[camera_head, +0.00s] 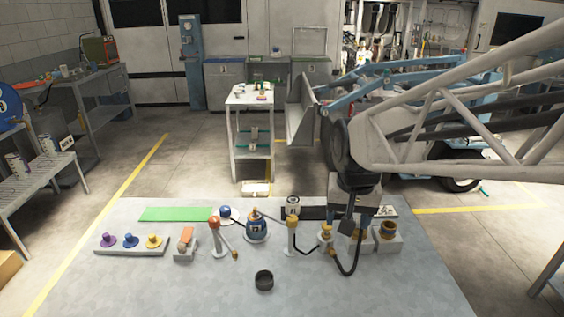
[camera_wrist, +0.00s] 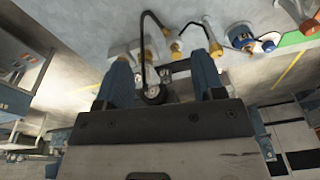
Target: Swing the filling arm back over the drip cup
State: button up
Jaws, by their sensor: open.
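My gripper (camera_head: 347,232) points down over the right part of the bench, its blue fingers apart. In the wrist view my open gripper (camera_wrist: 168,54) has a black hose looping between its fingers, with no visible grip on anything. Another post with an orange cap (camera_head: 214,222) has a slanted arm ending in an orange tip. A dark round cup (camera_head: 264,280) sits alone in front. I cannot tell which is the filling arm or drip cup.
A grey strip with purple, blue and yellow knobs (camera_head: 131,246) lies at the left, beside a block with an orange-topped part (camera_head: 185,243). A brown cup on a grey block (camera_head: 387,234) stands right of my gripper. The bench front right is clear.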

jog(key=w+a+f+m, duration=0.1)
jog(key=w+a+f, duration=0.25)
jog(key=w, duration=0.65)
jog(key=m+g, duration=0.1)
jog(key=g, duration=0.1)
send_over(292, 218)
notch_tip(292, 218, down, 6)
jog(key=shift+f, duration=3.9)
grip_shut()
